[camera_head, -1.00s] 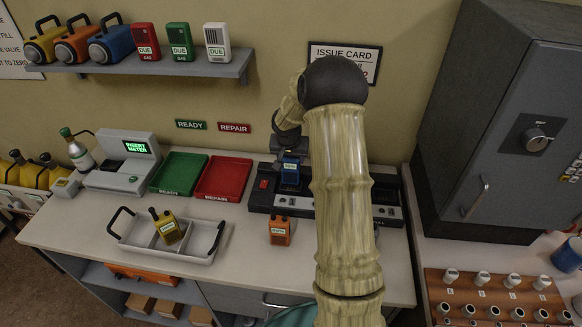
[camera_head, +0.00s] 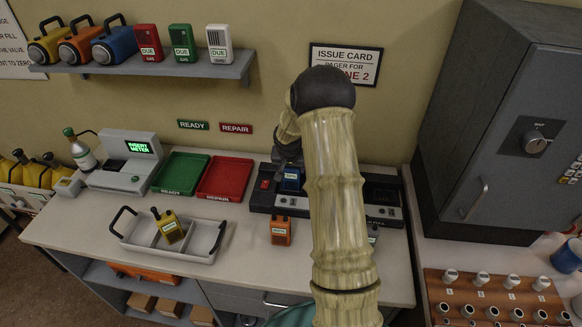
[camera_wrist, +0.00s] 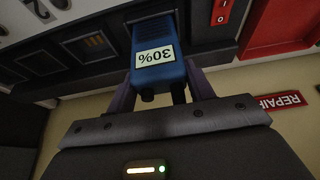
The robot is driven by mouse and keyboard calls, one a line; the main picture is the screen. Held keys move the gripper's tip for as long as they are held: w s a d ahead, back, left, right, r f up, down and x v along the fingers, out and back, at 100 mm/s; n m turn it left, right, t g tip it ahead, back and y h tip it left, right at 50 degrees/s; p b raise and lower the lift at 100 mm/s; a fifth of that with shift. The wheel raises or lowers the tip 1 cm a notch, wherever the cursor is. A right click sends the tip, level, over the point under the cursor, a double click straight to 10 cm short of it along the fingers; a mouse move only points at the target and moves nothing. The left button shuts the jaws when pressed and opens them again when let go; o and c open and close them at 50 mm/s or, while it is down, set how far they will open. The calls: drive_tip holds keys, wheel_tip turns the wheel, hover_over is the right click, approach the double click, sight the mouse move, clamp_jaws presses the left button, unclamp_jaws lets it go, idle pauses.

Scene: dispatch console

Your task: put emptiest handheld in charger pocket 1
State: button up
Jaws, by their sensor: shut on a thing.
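A blue handheld (camera_head: 291,181) with a label reading 30% (camera_wrist: 156,56) is in my gripper (camera_wrist: 160,82). My fingers are on both sides of it. Its far end is down in the pocket nearest the red switch (camera_head: 264,184) of the black charger (camera_head: 262,203); how deep it sits I cannot tell. My gripper (camera_head: 289,158) is partly hidden in the head view. A yellow handheld (camera_head: 171,228) stands in the divided white tray (camera_head: 204,224). An orange handheld (camera_head: 281,230) stands on the counter in front of the charger. A dark handheld (camera_head: 373,235) is mostly hidden behind my arm.
Other charger pockets (camera_wrist: 90,45) look empty. A green tray (camera_head: 180,173) and a red tray (camera_head: 226,178) lie left of the charger. A meter (camera_head: 125,172) stands farther left. A grey cabinet (camera_head: 490,130) stands at the right.

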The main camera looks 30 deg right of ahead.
drive_tip(key=o, duration=1.1)
drive_tip(key=shift+w+d+f, duration=0.1)
drive_tip(key=shift+d+f, duration=0.05)
drive_tip(key=shift+o, duration=0.2)
drive_tip(key=shift+r, duration=0.55)
drive_tip(key=b+v, duration=0.1)
drive_tip(key=v, duration=1)
drive_tip(key=shift+b, duration=0.3)
drive_tip(key=shift+r, duration=0.1)
